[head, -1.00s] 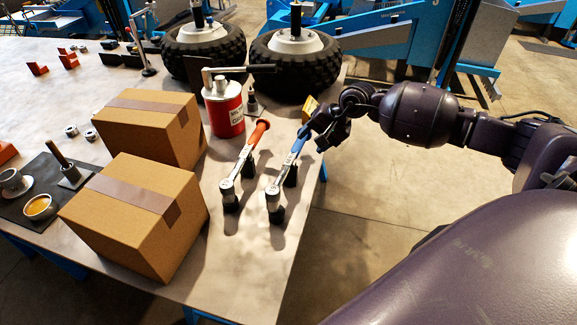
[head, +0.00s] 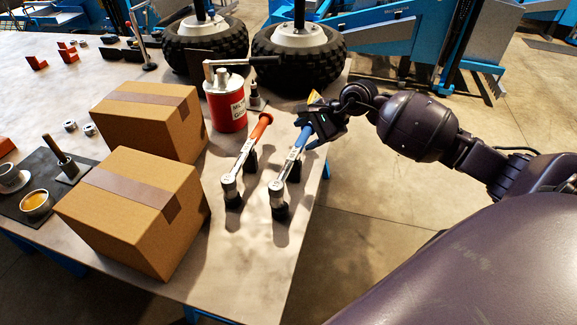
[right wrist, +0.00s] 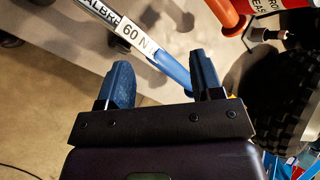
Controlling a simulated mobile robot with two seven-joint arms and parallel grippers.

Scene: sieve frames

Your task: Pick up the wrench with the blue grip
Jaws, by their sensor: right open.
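The wrench with the blue grip (head: 286,170) rests on dark stands on the table, its ratchet head toward the near side and its blue grip toward the far side. My right gripper (head: 312,124) is at the blue-grip end, and partly hides it. In the right wrist view the wrench (right wrist: 125,33) runs diagonally, and its blue part passes across the gap between the two blue fingers of my open right gripper (right wrist: 163,75). I cannot tell how deep the grip lies between them. My left gripper is out of view.
A similar wrench with an orange-red grip (head: 244,160) lies parallel on the left. A red can (head: 226,106) stands behind it. Two cardboard boxes (head: 130,210) fill the left side. Tyres (head: 298,55) stand at the back. The table's right edge is close to the blue-grip wrench.

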